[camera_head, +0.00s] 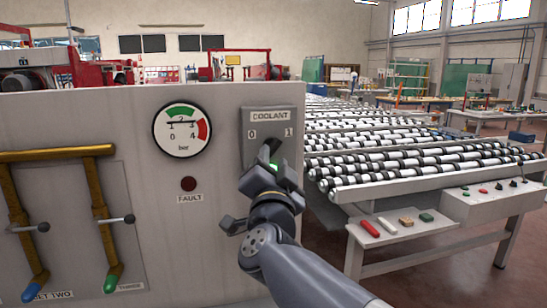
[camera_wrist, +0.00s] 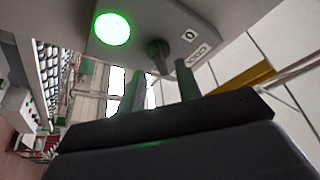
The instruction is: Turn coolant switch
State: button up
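The coolant switch plate (camera_head: 283,122) is a grey panel marked COOLANT, with 0 at left and 1 at right. In the wrist view its dark knob (camera_wrist: 158,50) stands out beside the 0 label (camera_wrist: 190,34), and a lit green lamp (camera_wrist: 112,29) is near it. In the head view my gripper (camera_head: 270,158) is in front of the plate's lower part and hides most of the knob and lamp. In the wrist view my gripper (camera_wrist: 160,72) has its two fingers apart, with the knob's end close to the gap between them. I cannot tell whether they touch it.
A pressure gauge (camera_head: 182,130) and a dark fault lamp (camera_head: 188,184) are left of the plate. Yellow pipes (camera_head: 60,152) with lever valves (camera_head: 115,220) stand out at far left. A roller conveyor (camera_head: 400,160) and a side table (camera_head: 400,230) with small blocks are at right.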

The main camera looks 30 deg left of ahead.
aim_at(274, 150)
jog(key=v, duration=0.7)
jog(key=shift+b, duration=0.45)
jog(key=p+x, duration=0.2)
jog(key=x, duration=0.7)
jog(key=shift+w+a+r, duration=0.1)
jog(key=shift+w+a, duration=0.05)
jog(key=shift+w, duration=0.1)
jog(key=shift+w+a+r, duration=0.1)
jog(key=shift+w+a, duration=0.1)
jog(key=shift+w, duration=0.35)
jog(key=shift+s+n, duration=0.1)
jog(key=shift+n, duration=0.2)
